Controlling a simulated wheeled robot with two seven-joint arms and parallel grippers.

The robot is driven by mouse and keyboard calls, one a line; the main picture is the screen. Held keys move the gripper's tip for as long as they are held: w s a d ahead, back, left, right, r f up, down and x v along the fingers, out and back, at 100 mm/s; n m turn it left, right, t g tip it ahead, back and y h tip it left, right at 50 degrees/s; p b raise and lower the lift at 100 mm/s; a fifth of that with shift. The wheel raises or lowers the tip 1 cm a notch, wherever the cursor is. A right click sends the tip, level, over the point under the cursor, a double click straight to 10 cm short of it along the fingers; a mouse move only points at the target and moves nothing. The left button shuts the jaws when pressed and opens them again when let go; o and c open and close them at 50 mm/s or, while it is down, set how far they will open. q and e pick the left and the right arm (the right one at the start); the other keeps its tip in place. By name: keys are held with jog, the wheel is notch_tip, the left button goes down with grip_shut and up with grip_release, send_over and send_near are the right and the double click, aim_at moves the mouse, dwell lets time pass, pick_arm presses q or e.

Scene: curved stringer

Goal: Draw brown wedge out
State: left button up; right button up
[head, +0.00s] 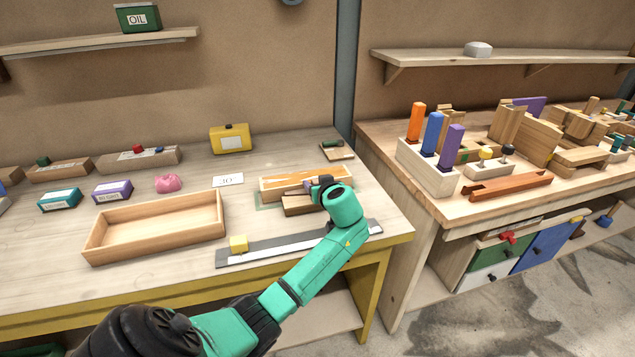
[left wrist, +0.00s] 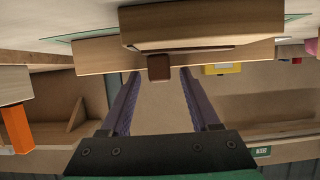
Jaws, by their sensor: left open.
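The brown wedge (left wrist: 159,67) shows in the left wrist view as a small dark brown end sticking out by a pale wooden piece (left wrist: 200,28). A longer wooden bar (left wrist: 95,55) lies behind it. My left gripper (left wrist: 160,74) is open, with one finger on each side of the wedge's end; I cannot tell if they touch it. In the head view my left gripper (head: 312,186) is over the wooden assembly (head: 276,186) on the left bench, and it hides the wedge there. My right gripper is not in view.
A wooden tray (head: 150,252) stands to the left, with a yellow block (head: 238,243) on a metal ruler (head: 268,249) in front. A yellow box (head: 230,140) is behind. The right bench (head: 450,208) holds colored pegs in a block (head: 425,172) and several wooden parts.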

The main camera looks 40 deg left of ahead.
pick_arm(q)
grip_shut()
dwell(1.4)
